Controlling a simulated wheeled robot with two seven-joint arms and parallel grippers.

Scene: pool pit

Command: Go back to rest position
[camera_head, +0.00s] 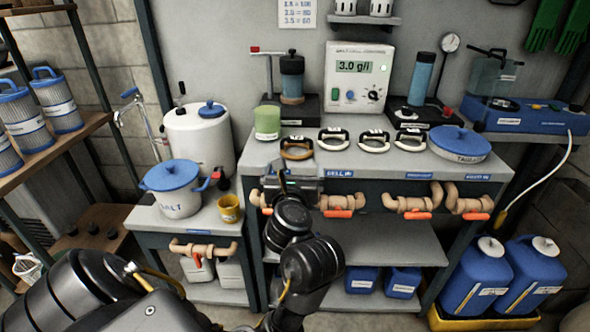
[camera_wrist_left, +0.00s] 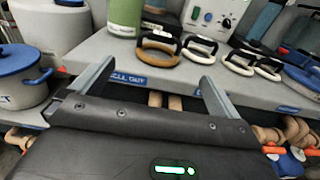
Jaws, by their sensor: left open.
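My left gripper (camera_head: 288,172) is at the front edge of the grey bench (camera_head: 345,178) in the head view, below the brown ring handle (camera_head: 296,148). In the left wrist view its two fingers (camera_wrist_left: 150,85) are spread apart with nothing between them. The brown ring handle (camera_wrist_left: 158,48) shows beyond the fingertips there, apart from them. My left arm reaches in from the lower left of the head view. My right gripper does not show in either view.
Several ring handles (camera_head: 374,142) line the bench front, with a blue-lidded dish (camera_head: 460,144) at right. Pipes with orange valve levers (camera_head: 340,213) run under the edge. A blue-lidded pot (camera_head: 175,188) and yellow cup (camera_head: 229,209) stand left. Blue jugs (camera_head: 478,274) stand lower right.

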